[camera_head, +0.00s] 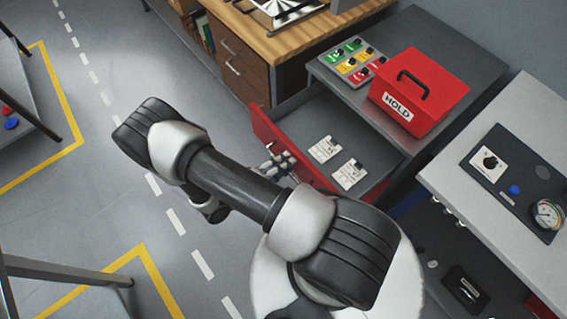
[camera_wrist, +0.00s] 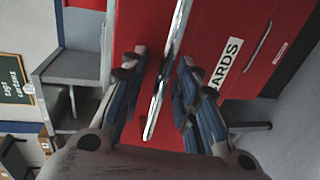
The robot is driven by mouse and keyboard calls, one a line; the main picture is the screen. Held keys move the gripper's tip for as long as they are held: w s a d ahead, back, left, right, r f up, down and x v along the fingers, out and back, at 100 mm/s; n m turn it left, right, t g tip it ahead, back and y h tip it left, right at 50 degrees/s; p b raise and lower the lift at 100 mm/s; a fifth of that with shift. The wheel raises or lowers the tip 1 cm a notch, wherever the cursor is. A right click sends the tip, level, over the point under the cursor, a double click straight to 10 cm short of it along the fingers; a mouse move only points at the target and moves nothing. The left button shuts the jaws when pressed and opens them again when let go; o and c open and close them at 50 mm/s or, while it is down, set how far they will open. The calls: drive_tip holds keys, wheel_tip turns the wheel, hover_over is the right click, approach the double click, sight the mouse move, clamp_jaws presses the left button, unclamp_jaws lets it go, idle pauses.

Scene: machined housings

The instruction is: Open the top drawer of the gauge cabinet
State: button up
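The gauge cabinet (camera_head: 470,66) has a grey top and stands right of centre in the head view. Its top drawer (camera_head: 308,108) is pulled well out, with its red front (camera_head: 264,125) facing left. Two white cards with dark parts lie inside it. My gripper (camera_head: 280,163) is at the outer side of the drawer front, partly hidden by my arm. In the wrist view, my gripper (camera_wrist: 162,85) has its fingers spread on either side of the metal handle bar (camera_wrist: 168,65), with gaps visible, so it looks open around the handle.
A red HOLD box (camera_head: 420,90) and a coloured tray (camera_head: 353,61) stand on the cabinet. A wooden workbench (camera_head: 285,40) is behind, a grey table (camera_head: 500,220) with a gauge panel at right. Another handle (camera_wrist: 257,45) shows on the red front.

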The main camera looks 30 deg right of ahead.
drive_tip(key=w+v, duration=0.1)
drive_tip(key=v, duration=1.1)
drive_tip(key=shift+s, duration=0.4)
wheel_tip(320, 180, up, 20)
drive_tip(key=m+g+y, duration=0.2)
drive_tip(key=g+y, duration=0.2)
drive_tip(key=y, duration=0.4)
drive_tip(key=s+r+t+y, duration=0.3)
drive_tip(key=s+r, duration=0.1)
drive_tip(key=r, duration=0.4)
drive_tip(key=s+d+r+n+t+y, duration=0.1)
drive_tip(key=s+r+t+y, duration=0.3)
drive_tip(key=r, duration=0.4)
drive_tip(key=shift+s+y, duration=0.3)
drive_tip(key=shift+s, duration=0.45)
drive_tip(key=shift+d, duration=0.1)
